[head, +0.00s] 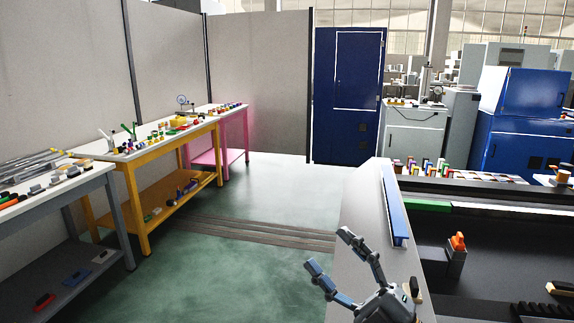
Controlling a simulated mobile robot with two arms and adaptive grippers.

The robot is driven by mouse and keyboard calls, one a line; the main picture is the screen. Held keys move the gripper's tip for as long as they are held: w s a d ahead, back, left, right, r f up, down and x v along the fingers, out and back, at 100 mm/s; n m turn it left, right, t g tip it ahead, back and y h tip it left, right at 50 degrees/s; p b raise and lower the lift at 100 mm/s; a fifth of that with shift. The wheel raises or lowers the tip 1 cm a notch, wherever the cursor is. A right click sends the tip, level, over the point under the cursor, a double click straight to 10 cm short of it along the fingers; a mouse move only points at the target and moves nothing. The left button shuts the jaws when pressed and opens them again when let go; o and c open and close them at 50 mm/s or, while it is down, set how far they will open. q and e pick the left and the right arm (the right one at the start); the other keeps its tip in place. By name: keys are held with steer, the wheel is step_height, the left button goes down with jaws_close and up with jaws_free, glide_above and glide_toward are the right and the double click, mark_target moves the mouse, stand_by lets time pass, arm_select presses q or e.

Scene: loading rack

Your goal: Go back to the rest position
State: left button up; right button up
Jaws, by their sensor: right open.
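My right gripper (332,257) shows at the bottom, right of the middle, in the head view. Its two grey fingers are spread apart and point up and to the left. Nothing is between them. It is in front of the grey side of the counter (362,215); I cannot tell whether it touches it. My left gripper is not in view.
A dark counter with a blue bar (394,205), an orange item (458,241) and small coloured items fills the right. Grey, yellow (140,215) and pink (222,157) workbenches line the left wall. A blue cabinet (348,95) stands behind. The green floor between is clear.

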steer(key=w+d+f+m+t+h, duration=0.3)
steer(key=d+f+m+t+h, duration=0.35)
steer(key=m+h, duration=0.6)
steer(key=s+d+f+m+g+h, duration=0.3)
steer(key=d+f+m+g, duration=0.1)
steer(key=f, duration=0.5)
steer(key=s+d+f+m+g+h, duration=0.3)
steer(key=d+f+g, duration=0.15)
steer(key=f, duration=0.35)
steer(key=s+a+f+m+g+y, duration=0.1)
steer(key=s+f+g, duration=0.55)
steer(key=s, duration=0.35)
steer(key=s+a+f+m+g, duration=0.1)
steer(key=s+f+g, duration=0.4)
steer(key=s+f, duration=0.45)
step_height(320, 180, down, 25)
steer(key=s, duration=0.3)
steer(key=s+d+f+g, duration=0.2)
steer(key=s+d+f, duration=0.1)
steer(key=s+f, duration=1.2)
steer(key=shift+s+f+n, duration=0.25)
steer(key=shift+s+n, duration=0.2)
